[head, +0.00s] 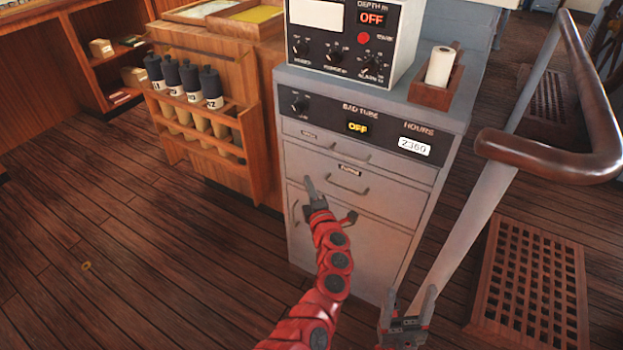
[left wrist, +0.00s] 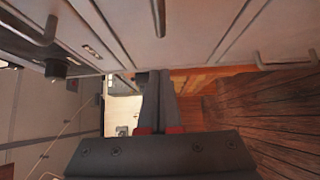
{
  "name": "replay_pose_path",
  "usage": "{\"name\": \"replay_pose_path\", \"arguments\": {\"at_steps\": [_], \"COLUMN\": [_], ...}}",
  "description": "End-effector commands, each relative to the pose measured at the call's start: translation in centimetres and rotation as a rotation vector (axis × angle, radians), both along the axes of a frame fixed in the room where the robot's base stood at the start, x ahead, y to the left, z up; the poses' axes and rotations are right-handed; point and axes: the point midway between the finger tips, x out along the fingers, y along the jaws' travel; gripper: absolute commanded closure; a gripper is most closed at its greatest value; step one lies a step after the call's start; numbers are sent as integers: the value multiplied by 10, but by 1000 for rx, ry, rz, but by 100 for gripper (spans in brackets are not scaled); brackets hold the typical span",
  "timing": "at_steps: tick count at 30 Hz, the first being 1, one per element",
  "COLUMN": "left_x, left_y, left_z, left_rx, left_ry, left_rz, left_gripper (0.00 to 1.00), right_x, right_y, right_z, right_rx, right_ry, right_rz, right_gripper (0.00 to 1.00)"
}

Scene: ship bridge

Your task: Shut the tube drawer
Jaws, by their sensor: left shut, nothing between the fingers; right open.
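The grey cabinet (head: 380,255) has two labelled drawers below its "HOURS" panel. The upper drawer (head: 390,160) and the lower drawer (head: 385,200) each have a small label and a bar handle; the labels are too small to read surely, so I cannot tell which is the tube drawer. Neither front clearly stands out from the cabinet. My left gripper (head: 309,183) is shut and empty, in front of the lower drawer's left part. In the left wrist view its fingers (left wrist: 160,82) are together near the grey fronts; contact cannot be told. My right gripper (head: 408,306) is open and empty, low at the cabinet's right.
A curved wooden rail (head: 540,155) on a slanting metal post stands at the right. A wooden rack (head: 205,145) with several dark-capped tubes stands left of the cabinet. A floor grating (head: 530,280) lies at right.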

Motion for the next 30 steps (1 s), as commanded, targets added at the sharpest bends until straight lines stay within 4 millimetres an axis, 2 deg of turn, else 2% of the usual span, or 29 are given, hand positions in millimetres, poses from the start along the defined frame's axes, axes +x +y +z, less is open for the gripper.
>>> {"name": "replay_pose_path", "arguments": {"at_steps": [15, 19, 25, 28, 30], "left_x": [-79, -89, -92, -94, -99], "left_y": [-22, -25, -25, -15, 8], "left_z": [-4, -3, -3, -6, -11], "left_rx": [-1, 1, 1, 26, 81], "left_ry": [6, 5, 4, 3, -2], "left_rz": [-1, -3, -1, 22, 74], "left_gripper": [100, 100, 100, 100, 100], "right_x": [0, 0, 0, 0, 0], "right_y": [0, 0, 0, 0, 0], "right_z": [6, 6, 6, 6, 6], "right_rx": [0, 0, 0, 0, 0], "right_ry": [-1, -1, -1, -1, -1], "right_rz": [0, 0, 0, 0, 0], "right_gripper": [34, 34, 34, 34, 34]}}
